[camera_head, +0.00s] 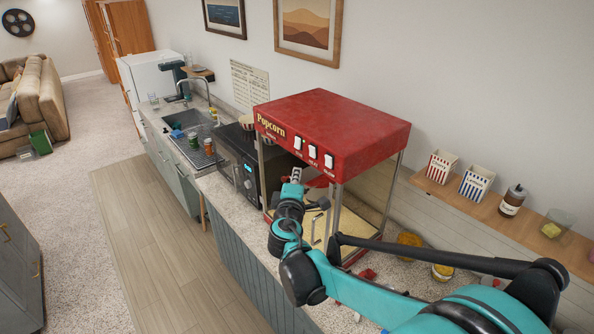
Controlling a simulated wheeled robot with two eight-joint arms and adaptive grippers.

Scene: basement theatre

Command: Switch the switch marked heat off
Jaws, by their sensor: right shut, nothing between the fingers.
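A red popcorn machine (335,130) stands on the counter. Its front panel carries three white rocker switches in a row: a left switch (298,143), a middle switch (313,152) and a right switch (329,161). The small labels under them are too small to read surely, so I cannot tell which is marked heat or which way each is tipped. My right gripper (296,174) is shut and empty, in front of the machine and a little below the left switch in the picture. It appears apart from the switches. My left gripper is not in view.
A black microwave (238,165) stands left of the machine, with a sink (188,122) farther along. A shelf (480,208) on the right holds striped popcorn boxes (441,166) and a bottle (512,200). The wooden floor (150,235) before the counter is clear.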

